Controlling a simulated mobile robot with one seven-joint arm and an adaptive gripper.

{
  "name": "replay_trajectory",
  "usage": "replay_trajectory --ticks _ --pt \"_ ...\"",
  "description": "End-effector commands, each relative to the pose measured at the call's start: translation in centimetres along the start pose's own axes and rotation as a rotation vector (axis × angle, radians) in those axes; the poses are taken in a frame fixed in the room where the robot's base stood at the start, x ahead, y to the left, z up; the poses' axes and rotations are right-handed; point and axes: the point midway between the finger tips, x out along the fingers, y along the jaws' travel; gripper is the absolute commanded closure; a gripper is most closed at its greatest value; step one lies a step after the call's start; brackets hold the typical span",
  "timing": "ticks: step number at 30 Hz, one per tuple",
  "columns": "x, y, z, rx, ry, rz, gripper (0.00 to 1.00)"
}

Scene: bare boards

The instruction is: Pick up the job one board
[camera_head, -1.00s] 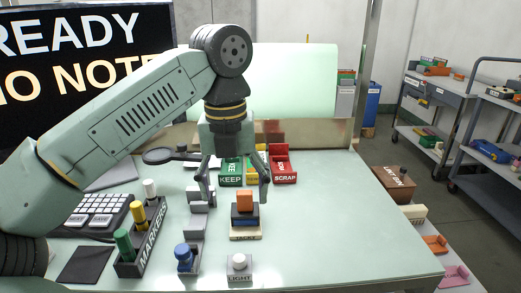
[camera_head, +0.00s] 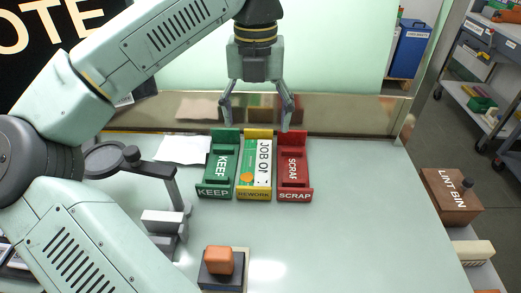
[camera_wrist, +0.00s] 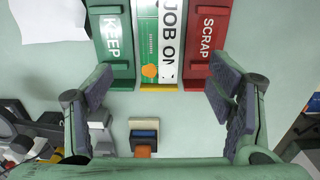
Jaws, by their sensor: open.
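The job one board (camera_head: 263,160) is a white and green board marked "JOB ON", with an orange spot. It lies in the yellow REWORK tray (camera_head: 254,194), between the green KEEP tray and the red SCRAP tray. In the wrist view the board (camera_wrist: 171,40) is upper middle, and part of it runs past the top edge. My gripper (camera_head: 256,125) is open and empty, above and behind the trays in the head view. In the wrist view its two fingers (camera_wrist: 160,100) stand wide apart, nearer the camera than the board.
The KEEP tray (camera_head: 219,165) and SCRAP tray (camera_head: 294,167) flank the board closely. A magnifier (camera_head: 112,160) on a stand and a white paper (camera_head: 183,149) are at left. An orange block (camera_head: 219,261) sits on a stack in front. The tabletop at right is clear.

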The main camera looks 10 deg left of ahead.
Motion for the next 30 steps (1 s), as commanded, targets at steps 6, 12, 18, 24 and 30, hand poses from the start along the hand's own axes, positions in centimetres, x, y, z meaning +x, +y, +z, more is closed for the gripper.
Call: replay_trajectory --ticks 6,12,18,24,30 --pt "3.4 0.0 0.0 0.000 0.003 -0.001 0.25" --pt "4.8 0.0 0.0 0.000 0.001 -0.002 0.25" --pt "7.7 0.1 0.0 0.001 0.003 -0.004 0.25" --pt "9.5 0.1 0.1 -0.001 0.000 -0.001 0.25" --pt "9.6 0.1 0.1 -0.001 0.000 -0.001 0.25"
